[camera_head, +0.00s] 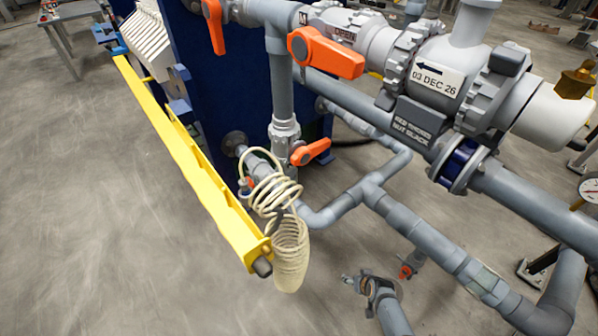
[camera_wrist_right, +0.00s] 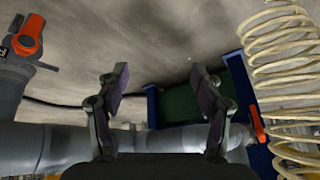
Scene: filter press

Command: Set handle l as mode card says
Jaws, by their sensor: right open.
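Several orange valve handles show in the head view. A large handle (camera_head: 325,52) sits on the upper pipe. Another handle (camera_head: 213,22) hangs down at the top, and a smaller one (camera_head: 310,151) is on the vertical pipe. I cannot tell which is handle l. I see no readable mode card. My right gripper (camera_wrist_right: 158,83) is open and empty in the right wrist view, its two dark fingers apart. An orange handle (camera_wrist_right: 28,33) is to its left, apart from it; a small red-orange handle (camera_wrist_right: 257,123) is to its right. Neither gripper shows clearly in the head view.
A coiled cream hose (camera_head: 290,250) hangs by the yellow beam's (camera_head: 185,155) near end; it also shows in the right wrist view (camera_wrist_right: 285,70). Grey pipes (camera_head: 430,240) cross the right side. A tag (camera_head: 437,78) reads "03 DEC 26". Floor at left is clear.

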